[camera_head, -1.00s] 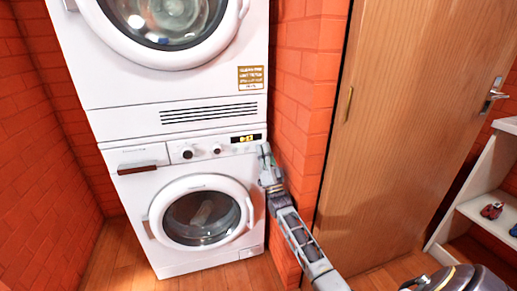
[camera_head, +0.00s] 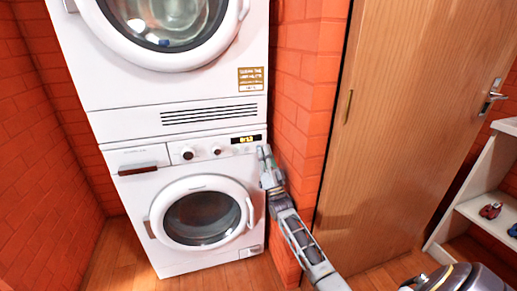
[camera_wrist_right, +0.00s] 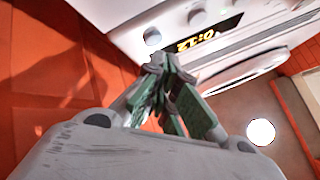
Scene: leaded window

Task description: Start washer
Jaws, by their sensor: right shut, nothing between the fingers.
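The white washer (camera_head: 180,240) is the lower of two stacked machines, with a round glass door (camera_head: 201,218) that looks shut. Its control panel has two knobs, a drawer with a brown handle (camera_head: 137,169) at the left, and a dark display (camera_head: 245,139) with lit yellow digits. In the right wrist view the display (camera_wrist_right: 209,35) seems to read 0:12. My right gripper (camera_head: 264,150) is shut and empty at the right end of the panel, just below the display. I cannot tell whether its fingertips (camera_wrist_right: 155,62) touch the panel. My left gripper is not in view.
A second front-loading machine (camera_head: 172,90) stands on top of the washer. An orange brick wall (camera_head: 300,120) and a wooden door (camera_head: 410,130) are close on the right. A white shelf (camera_head: 480,200) with toy cars stands at the far right.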

